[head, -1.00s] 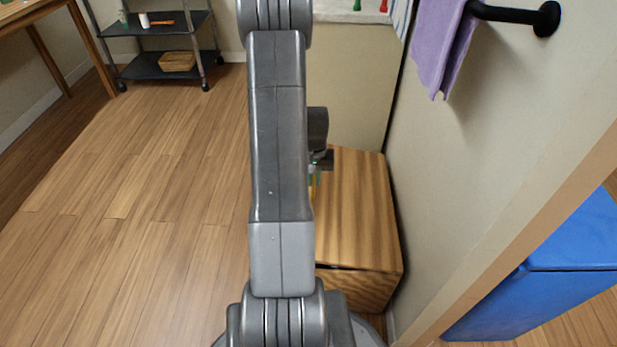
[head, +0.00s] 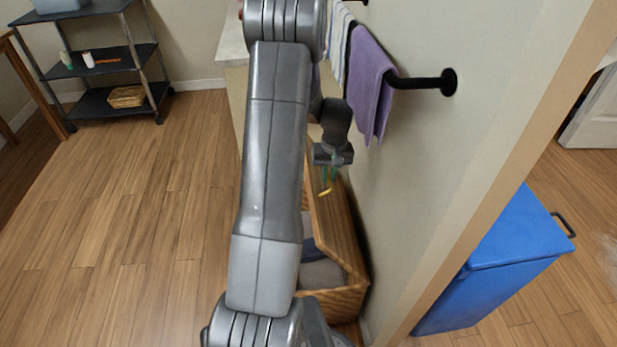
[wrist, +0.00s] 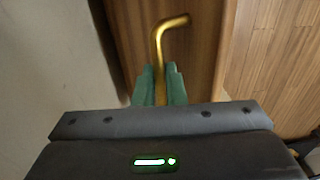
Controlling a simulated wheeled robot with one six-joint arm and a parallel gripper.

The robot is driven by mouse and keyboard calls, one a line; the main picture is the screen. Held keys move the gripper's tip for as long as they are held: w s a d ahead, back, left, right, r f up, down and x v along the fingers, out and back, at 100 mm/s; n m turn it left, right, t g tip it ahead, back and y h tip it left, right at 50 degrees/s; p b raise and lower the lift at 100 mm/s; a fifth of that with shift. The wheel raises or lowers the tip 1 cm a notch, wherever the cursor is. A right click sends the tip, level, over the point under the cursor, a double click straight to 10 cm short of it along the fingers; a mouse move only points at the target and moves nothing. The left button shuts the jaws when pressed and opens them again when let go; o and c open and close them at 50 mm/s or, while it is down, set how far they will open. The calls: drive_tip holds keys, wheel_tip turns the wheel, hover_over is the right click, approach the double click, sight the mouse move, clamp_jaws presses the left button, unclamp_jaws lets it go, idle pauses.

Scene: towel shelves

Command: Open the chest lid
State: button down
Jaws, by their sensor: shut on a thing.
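The wooden chest (head: 333,300) stands against the wall at the right of my arm in the head view. Its lid (head: 338,228) is raised and tilted up toward the wall, and folded cloth shows inside the chest. My gripper (head: 329,178) is at the lid's upper part. In the wrist view the green fingers (wrist: 160,88) are shut on the brass handle (wrist: 161,45), which stands out from the lid's brown wood (wrist: 195,50). My arm hides the left part of the chest.
A purple towel (head: 370,85) hangs on a black bar (head: 420,84) close to my gripper. A blue bin (head: 490,265) stands beyond the wall edge. A shelf cart (head: 108,60) is at the back left. The wooden floor on the left is clear.

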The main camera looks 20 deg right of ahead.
drive_tip(key=shift+s+d+r+p, duration=0.15)
drive_tip(key=shift+s+d, duration=0.15)
drive_tip(key=shift+d, duration=0.6)
drive_tip(key=shift+s+d+f+p, duration=0.15)
drive_tip(key=shift+s+d, duration=0.15)
drive_tip(key=shift+d, duration=0.55)
drive_tip(key=shift+r, duration=0.1)
drive_tip(key=c, duration=1.6)
unclamp_jaws()
drive_tip(key=shift+o, duration=0.6)
drive_tip(key=shift+w+d, duration=0.1)
drive_tip(key=shift+w, duration=0.05)
drive_tip(key=shift+r, duration=0.1)
drive_tip(key=shift+w, duration=0.1)
